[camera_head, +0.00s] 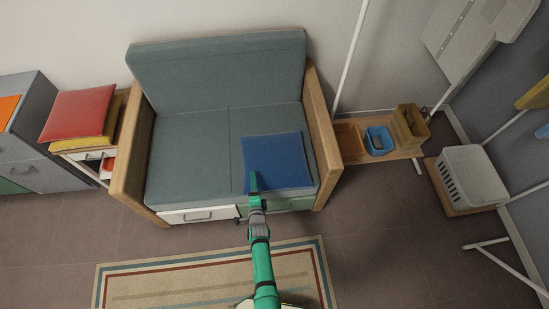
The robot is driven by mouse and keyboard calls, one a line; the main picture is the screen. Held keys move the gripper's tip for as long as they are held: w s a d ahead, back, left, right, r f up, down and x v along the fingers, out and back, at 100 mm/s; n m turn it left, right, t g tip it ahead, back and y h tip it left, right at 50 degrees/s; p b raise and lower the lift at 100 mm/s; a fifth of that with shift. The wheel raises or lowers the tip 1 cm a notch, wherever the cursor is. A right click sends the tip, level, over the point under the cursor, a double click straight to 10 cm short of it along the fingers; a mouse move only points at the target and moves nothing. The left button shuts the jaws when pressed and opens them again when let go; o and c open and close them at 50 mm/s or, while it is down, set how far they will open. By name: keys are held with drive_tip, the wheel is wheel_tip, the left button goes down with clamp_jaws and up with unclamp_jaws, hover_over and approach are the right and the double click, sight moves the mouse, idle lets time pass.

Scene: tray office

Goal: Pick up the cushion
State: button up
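A flat blue cushion (277,158) lies on the right half of the grey-green sofa seat (190,160), near its front. My gripper (253,180) is at the front left part of this cushion, seen from above and behind. It overlaps the cushion in the picture; I cannot tell whether it touches it. The fingers are too small and turned away to show whether they are open or shut. A red cushion (77,112) lies on top of a yellow cushion (88,142) on a small side table left of the sofa.
The sofa's wooden armrests (322,138) rise on both sides of the seat. A striped rug (150,280) lies on the floor in front. Right of the sofa are a low shelf with a blue bin (379,140), and a white basket (472,175). A white pole (350,58) stands behind.

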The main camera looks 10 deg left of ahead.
drive_tip(key=c, duration=0.4)
drive_tip(key=shift+d, duration=0.1)
